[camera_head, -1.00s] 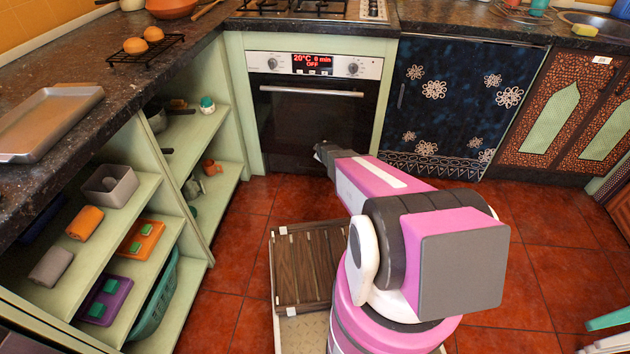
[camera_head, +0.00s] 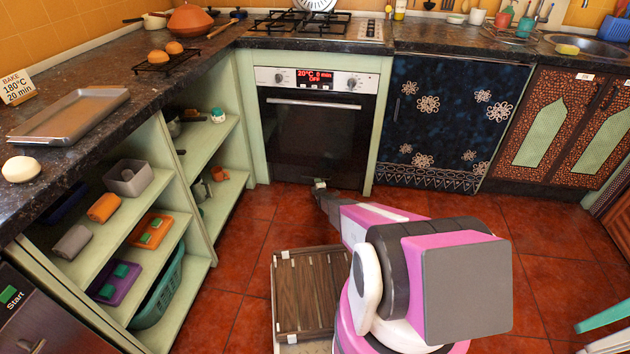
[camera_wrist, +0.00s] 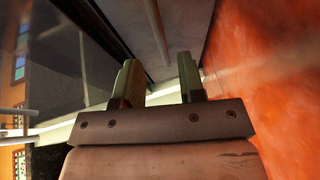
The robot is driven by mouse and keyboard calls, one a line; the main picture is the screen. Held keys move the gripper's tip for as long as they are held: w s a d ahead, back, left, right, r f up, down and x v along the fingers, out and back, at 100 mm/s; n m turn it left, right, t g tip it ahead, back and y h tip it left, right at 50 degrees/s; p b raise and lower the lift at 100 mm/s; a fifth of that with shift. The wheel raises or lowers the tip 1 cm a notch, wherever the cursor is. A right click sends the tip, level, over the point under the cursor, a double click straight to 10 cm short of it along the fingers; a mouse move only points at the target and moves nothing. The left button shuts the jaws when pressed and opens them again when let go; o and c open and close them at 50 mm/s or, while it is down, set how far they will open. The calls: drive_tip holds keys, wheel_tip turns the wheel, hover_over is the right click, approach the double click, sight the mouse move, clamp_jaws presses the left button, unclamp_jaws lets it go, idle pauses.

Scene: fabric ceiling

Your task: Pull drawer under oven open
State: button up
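The oven (camera_head: 312,130) has a black glass door, a bar handle and a red display reading "20°C 0 min OFF". The drawer under it is a dark, low front (camera_head: 290,172) just above the floor, and looks shut. In the wrist view a grey panel that appears to be the drawer front (camera_wrist: 185,28) is ahead, beside a dark gap line. My gripper (camera_head: 320,186) is low in front of the drawer's right part. In the wrist view my gripper (camera_wrist: 162,78) has its fingers apart with nothing between them. Whether the fingertips touch the drawer is unclear.
Open green shelves (camera_head: 150,208) with trays and boxes stand at the left. A dark blue flowered cabinet front (camera_head: 450,125) is right of the oven. The counter (camera_head: 120,60) bears a baking tray.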

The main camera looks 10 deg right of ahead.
drive_tip(key=x, duration=0.7)
drive_tip(key=shift+w, duration=0.1)
drive_tip(key=shift+c, duration=0.3)
clamp_jaws()
